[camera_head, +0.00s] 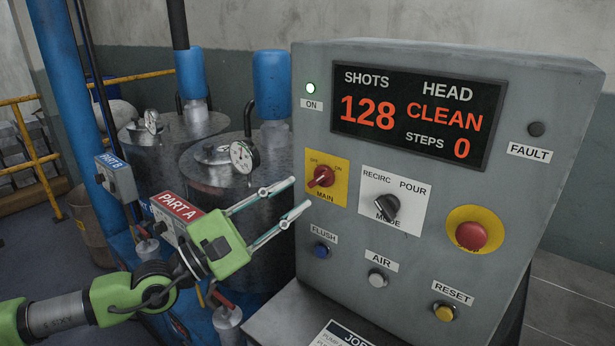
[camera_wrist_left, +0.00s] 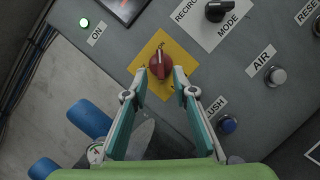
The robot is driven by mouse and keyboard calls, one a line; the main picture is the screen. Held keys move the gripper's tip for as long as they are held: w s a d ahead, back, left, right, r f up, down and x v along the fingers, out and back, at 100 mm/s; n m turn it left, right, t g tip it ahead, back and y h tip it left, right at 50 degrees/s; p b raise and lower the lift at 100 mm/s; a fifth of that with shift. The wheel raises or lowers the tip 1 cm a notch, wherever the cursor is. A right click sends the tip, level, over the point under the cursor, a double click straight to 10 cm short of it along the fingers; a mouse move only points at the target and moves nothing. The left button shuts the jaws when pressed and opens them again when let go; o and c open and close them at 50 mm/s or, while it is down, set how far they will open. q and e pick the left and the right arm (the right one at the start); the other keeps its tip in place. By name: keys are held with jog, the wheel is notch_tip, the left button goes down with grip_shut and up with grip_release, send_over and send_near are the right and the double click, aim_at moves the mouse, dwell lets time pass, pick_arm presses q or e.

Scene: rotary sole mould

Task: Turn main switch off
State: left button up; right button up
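The red main switch (camera_head: 320,176) is a rotary knob on a yellow plate at the left of the grey control panel (camera_head: 400,270). Its handle is tilted and seems to point up and right, toward the ON mark. My left gripper (camera_head: 300,192) is open and empty, its fingertips just left of and below the switch in the head view. In the left wrist view the knob (camera_wrist_left: 160,66) lies just beyond the gap between the two fingertips (camera_wrist_left: 160,82). I cannot tell whether they touch it. My right gripper is not in view.
The green ON lamp (camera_head: 311,88) is lit, and the display (camera_head: 418,115) reads 128 shots, CLEAN, 0 steps. The black mode knob (camera_head: 386,208), blue flush button (camera_head: 321,250) and red emergency button (camera_head: 471,236) are nearby. Metal tanks (camera_head: 215,175) stand behind my left arm.

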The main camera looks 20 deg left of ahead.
aim_at(316, 181)
pick_arm(q)
jog(key=p+x, duration=0.2)
jog(key=x, duration=0.1)
jog(key=shift+d+r, duration=0.1)
jog(key=shift+r, duration=0.2)
jog(key=shift+w+d, duration=0.35)
jog(key=shift+w, duration=0.15)
jog(key=shift+f, duration=0.1)
grip_shut()
